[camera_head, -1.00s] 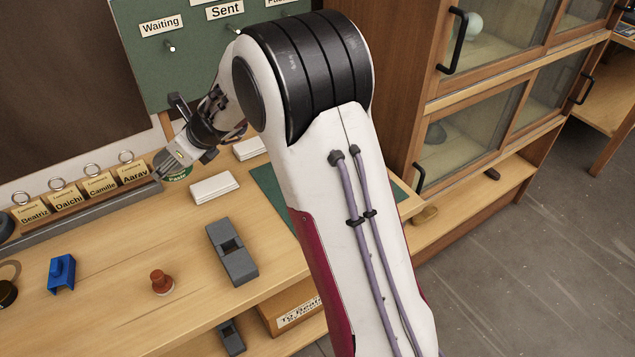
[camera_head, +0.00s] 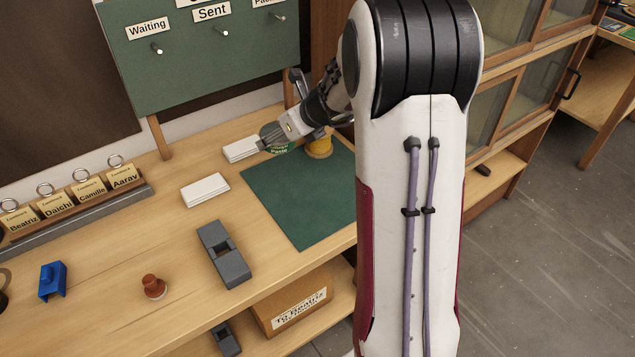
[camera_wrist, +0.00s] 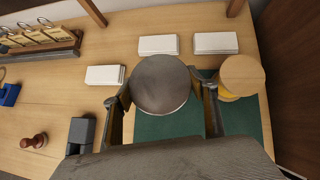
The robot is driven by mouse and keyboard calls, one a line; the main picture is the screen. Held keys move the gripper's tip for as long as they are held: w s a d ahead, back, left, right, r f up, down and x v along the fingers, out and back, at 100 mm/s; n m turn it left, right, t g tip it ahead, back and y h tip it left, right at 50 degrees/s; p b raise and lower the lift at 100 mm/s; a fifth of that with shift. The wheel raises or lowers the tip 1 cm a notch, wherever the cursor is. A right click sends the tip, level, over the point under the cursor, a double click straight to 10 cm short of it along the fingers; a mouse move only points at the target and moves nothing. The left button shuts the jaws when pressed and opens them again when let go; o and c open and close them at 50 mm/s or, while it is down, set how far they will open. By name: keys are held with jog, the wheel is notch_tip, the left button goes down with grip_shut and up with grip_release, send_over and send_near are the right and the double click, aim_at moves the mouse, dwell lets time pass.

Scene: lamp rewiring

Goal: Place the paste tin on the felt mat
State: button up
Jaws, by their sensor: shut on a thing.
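The paste tin (camera_wrist: 163,84) is a round tin with a dark grey-brown top in the wrist view. My gripper (camera_wrist: 168,92) is shut on it, one finger on each side. In the head view my gripper (camera_head: 270,140) holds the tin (camera_head: 281,148), whose green label shows, above the far left part of the felt mat. The felt mat (camera_head: 300,205) is a dark green sheet on the bench; it also shows below the tin in the wrist view (camera_wrist: 168,128). My arm hides its right part in the head view.
A yellow spool-like thing with a wooden top (camera_head: 319,146) stands at the mat's far edge, close to the tin. White stacks (camera_head: 205,190) lie left of the mat. A grey block-like tool (camera_head: 223,254) stands near its left front. The mat's middle looks clear.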

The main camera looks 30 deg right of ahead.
jog(key=s+d+m, duration=0.1)
jog(key=s+d, duration=0.9)
jog(key=s+a+n, duration=0.1)
jog(key=s+a+f+n, duration=0.1)
jog(key=s+a, duration=0.1)
jog(key=shift+a+f+y, duration=0.1)
jog(key=shift+a+y, duration=0.05)
jog(key=shift+y, duration=0.15)
send_over(322, 191)
jog(key=s, duration=0.3)
jog(key=shift+s+d+f, duration=0.1)
jog(key=shift+d+f, duration=0.1)
jog(key=shift+f, duration=1.4)
jog(key=shift+d+f, duration=0.2)
jog(key=shift+f, duration=1.35)
jog(key=shift+f, duration=1.9)
jog(key=shift+f, duration=0.1)
